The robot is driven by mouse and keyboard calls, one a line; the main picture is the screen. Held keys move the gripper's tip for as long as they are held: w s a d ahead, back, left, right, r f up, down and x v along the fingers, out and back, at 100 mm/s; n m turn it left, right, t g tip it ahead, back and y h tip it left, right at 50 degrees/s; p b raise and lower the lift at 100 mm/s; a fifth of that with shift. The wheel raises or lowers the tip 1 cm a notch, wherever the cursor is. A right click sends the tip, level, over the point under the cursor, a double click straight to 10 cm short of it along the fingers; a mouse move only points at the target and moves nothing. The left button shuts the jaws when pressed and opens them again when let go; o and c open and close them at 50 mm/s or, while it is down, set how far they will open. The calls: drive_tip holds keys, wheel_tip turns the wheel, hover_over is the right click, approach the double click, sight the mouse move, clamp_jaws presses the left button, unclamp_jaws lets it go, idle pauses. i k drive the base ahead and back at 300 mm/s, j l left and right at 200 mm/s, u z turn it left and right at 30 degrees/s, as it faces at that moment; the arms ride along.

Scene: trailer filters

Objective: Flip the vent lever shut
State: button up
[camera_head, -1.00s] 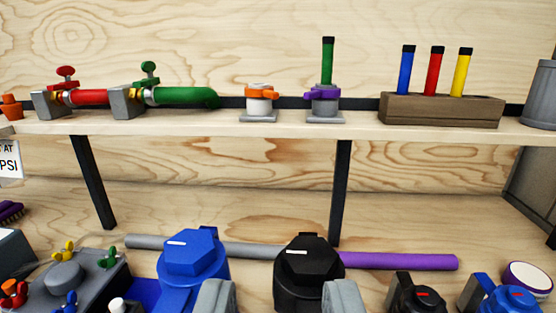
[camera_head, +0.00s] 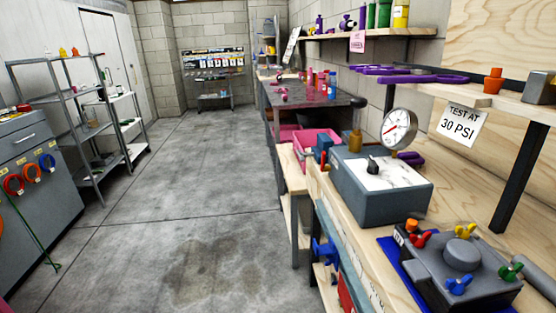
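No part that I can name for sure as the vent lever shows. A grey test box (camera_head: 385,205) stands on the right-hand bench with a white marbled top panel. A small black knob or lever (camera_head: 372,164) sits on that panel; how it is set is too small to tell. A round dial gauge (camera_head: 397,129) rises at the back of the box. In front is a dark grey block (camera_head: 443,268) with red, orange, yellow, blue and green wing handles, on a blue mat. A blue valve-like part (camera_head: 325,255) sits below the bench edge. My gripper is not in view.
A shelf above the bench carries purple parts and an orange pot (camera_head: 494,81); a "TEST AT 30 PSI" sign (camera_head: 459,124) hangs under it. A pink bin (camera_head: 318,146) lies beyond the box. The concrete floor (camera_head: 190,190) is open. Metal shelves (camera_head: 85,125) and a grey cabinet (camera_head: 35,185) stand left.

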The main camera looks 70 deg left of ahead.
sight(323, 162)
drive_tip(key=u, duration=1.45)
